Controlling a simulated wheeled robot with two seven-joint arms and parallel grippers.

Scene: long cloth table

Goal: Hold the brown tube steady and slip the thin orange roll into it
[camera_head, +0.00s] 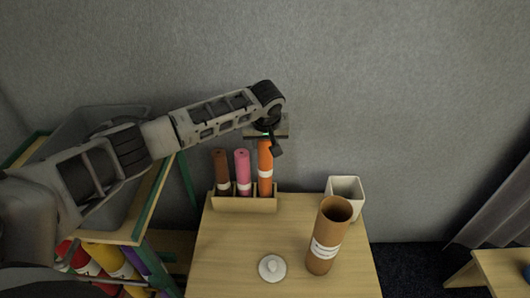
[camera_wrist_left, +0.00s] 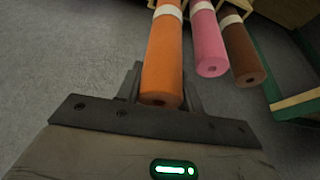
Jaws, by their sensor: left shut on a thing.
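The thin orange roll (camera_head: 265,168) stands upright in the right part of a small wooden holder, with a white band round it. My left gripper (camera_head: 270,145) is at its top end and shut on it. In the left wrist view the orange roll (camera_wrist_left: 162,60) lies between the fingers of my left gripper (camera_wrist_left: 162,88). The brown tube (camera_head: 328,235) stands on the table at the right, open at the top, with a white label. No gripper touches it. My right gripper is in neither view.
The wooden holder (camera_head: 244,204) also has a brown roll (camera_head: 221,172) and a pink roll (camera_head: 242,172). A white square container (camera_head: 346,193) stands behind the brown tube. A white round lid-like piece (camera_head: 272,268) lies on the table (camera_head: 225,250). A shelf with coloured rolls is at left.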

